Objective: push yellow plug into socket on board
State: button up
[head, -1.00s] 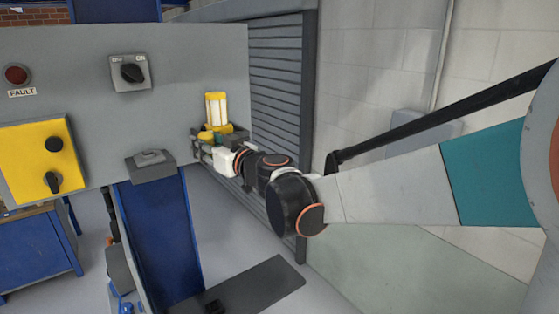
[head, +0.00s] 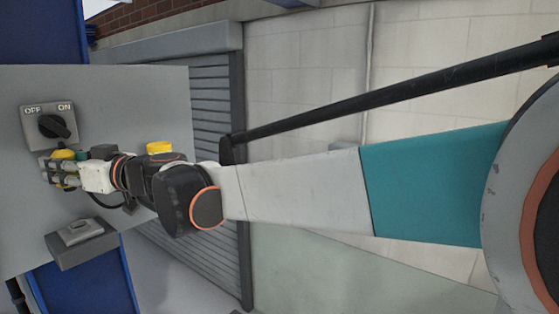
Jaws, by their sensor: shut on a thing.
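My gripper (head: 58,172) is at the left, in front of the grey board (head: 150,95). It is shut on the yellow plug (head: 62,154), which shows only in small pieces between and above the fingers. The plug's tip is hidden. A grey box with a sloped face (head: 82,238), apparently the socket, is on the board below and slightly right of my gripper. The gripper and plug appear apart from it. A dark cable (head: 105,204) curves below my wrist.
A rotary OFF/ON switch (head: 50,126) sits on the board just above my gripper. A yellow round thing (head: 160,147) shows above my wrist, partly hidden. A grey shutter (head: 212,120) and pale block wall (head: 310,60) stand behind. A blue post (head: 85,280) is below the board.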

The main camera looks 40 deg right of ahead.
jog(key=shift+w+a+f, duration=0.2)
jog(key=shift+s+d+f+b, duration=0.15)
jog(key=shift+s+f+b, duration=0.05)
jog(key=shift+f+b, duration=0.4)
notch_tip(320, 180, down, 2)
jog(key=shift+w+f+b, duration=0.15)
jog(key=shift+b, duration=0.55)
jog(key=shift+f+b, duration=1.25)
jog(key=shift+f, duration=0.65)
jog(key=shift+f+b, duration=0.6)
jog(key=shift+f, duration=0.05)
jog(key=o, duration=1.2)
jog(key=shift+s, duration=0.2)
